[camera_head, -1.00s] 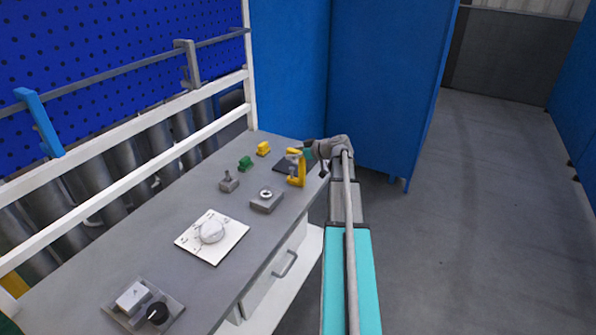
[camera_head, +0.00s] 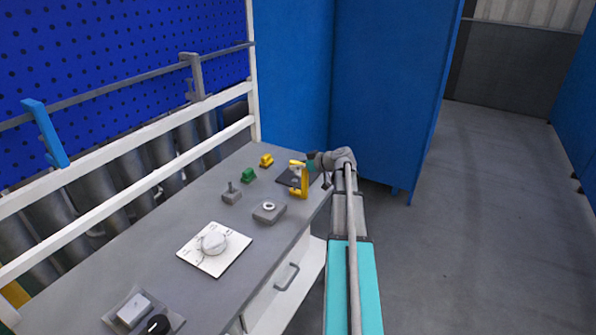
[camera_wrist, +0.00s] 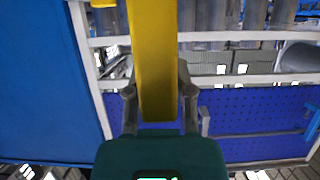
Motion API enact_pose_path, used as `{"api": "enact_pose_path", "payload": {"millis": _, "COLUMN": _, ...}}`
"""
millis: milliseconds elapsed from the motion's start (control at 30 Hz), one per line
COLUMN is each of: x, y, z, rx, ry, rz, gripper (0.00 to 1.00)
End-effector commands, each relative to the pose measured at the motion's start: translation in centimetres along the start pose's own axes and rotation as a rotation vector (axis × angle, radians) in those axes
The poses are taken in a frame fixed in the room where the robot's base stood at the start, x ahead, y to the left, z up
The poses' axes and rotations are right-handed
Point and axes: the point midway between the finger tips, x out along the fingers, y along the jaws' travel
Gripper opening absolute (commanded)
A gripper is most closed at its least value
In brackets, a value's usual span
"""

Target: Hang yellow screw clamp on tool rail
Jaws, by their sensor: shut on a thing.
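The yellow screw clamp (camera_head: 304,181) is held at the far right end of the workbench, its long bar upright. In the wrist view its yellow bar (camera_wrist: 157,60) runs between the fingers. My gripper (camera_head: 312,163) is shut on the clamp; it also shows in the wrist view (camera_wrist: 158,95). The tool rail (camera_head: 120,86) runs along the blue pegboard at the left, well away from the clamp. A blue clamp (camera_head: 45,134) and a grey clamp (camera_head: 192,76) hang on it. I cannot tell whether the held clamp touches the bench.
The grey workbench (camera_head: 165,215) carries a white plate with a round part (camera_head: 213,243), a grey block with a ring (camera_head: 269,211), a small grey post block (camera_head: 231,194), a green piece (camera_head: 248,175) and a yellow piece (camera_head: 266,160). Blue panels (camera_head: 385,90) stand behind. Floor at right is clear.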

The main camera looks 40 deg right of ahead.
Motion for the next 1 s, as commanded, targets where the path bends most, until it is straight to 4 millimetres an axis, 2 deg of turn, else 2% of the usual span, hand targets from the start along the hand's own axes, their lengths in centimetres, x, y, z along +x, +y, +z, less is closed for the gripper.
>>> {"api": "enact_pose_path", "payload": {"millis": 267, "x": -0.5, "y": 0.0, "z": -1.1, "rx": 0.001, "ry": 0.001, "rz": 0.000, "gripper": 0.00}}
{"api": "enact_pose_path", "payload": {"millis": 533, "x": -1.4, "y": 0.0, "z": -3.2, "rx": 0.001, "ry": 0.002, "rz": 0.001, "gripper": 0.00}}
{"api": "enact_pose_path", "payload": {"millis": 1000, "x": -6.7, "y": -2.7, "z": -6.7, "rx": 0.000, "ry": 0.001, "rz": 0.001, "gripper": 0.00}}
